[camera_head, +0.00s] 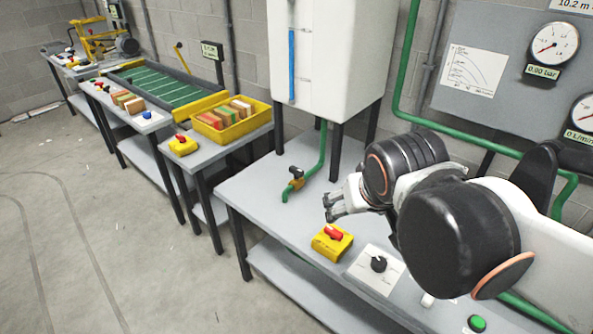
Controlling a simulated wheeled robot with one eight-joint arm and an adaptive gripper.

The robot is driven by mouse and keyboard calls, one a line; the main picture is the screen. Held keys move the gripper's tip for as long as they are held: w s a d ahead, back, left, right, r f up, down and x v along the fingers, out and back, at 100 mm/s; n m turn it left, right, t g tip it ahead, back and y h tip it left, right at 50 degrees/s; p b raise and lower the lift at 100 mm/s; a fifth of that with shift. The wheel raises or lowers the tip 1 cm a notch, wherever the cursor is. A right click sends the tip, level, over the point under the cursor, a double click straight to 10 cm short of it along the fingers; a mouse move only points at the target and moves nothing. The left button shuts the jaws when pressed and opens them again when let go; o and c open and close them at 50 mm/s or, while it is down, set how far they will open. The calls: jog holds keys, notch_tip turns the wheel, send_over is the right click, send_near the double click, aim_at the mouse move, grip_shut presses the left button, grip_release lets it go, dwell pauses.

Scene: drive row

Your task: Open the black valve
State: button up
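The black valve (295,173) has a small black handle on a brass body. It sits on the green pipe that comes down from the white tank, above the grey bench top. My gripper (328,207) points left over the bench, to the right of the valve and nearer the camera, and appears apart from it. Its fingertips are small in view, so whether they are parted or closed is unclear. I see nothing held between them.
A yellow box with a red switch (332,241) and a panel with a black knob (378,264) stand on the bench near my arm. The white tank (330,60) rises behind the valve on dark legs. A yellow crate of blocks (213,133) stands farther left.

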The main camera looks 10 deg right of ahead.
aim_at(294, 171)
jog(key=w+a+f+m+h+b, duration=0.1)
jog(key=w+f+m+h, duration=0.15)
jog(key=w, duration=1.25)
jog(key=w+f+m+h+b, duration=0.1)
jog(key=w+f+m+h, duration=0.2)
jog(key=w, duration=1.2)
jog(key=w+a+f+m+t+h+b, duration=0.15)
jog(key=w+a+f+h, duration=0.3)
jog(key=f, duration=0.65)
jog(key=w+a+f+m+t+h, duration=0.3)
jog(key=w+a+f, duration=0.3)
jog(key=f, duration=0.5)
jog(key=b+x, duration=0.3)
jog(key=x, duration=0.9)
jog(key=shift+w+d+b, duration=0.15)
jog(key=shift+d+b, duration=0.15)
jog(key=c, duration=1.1)
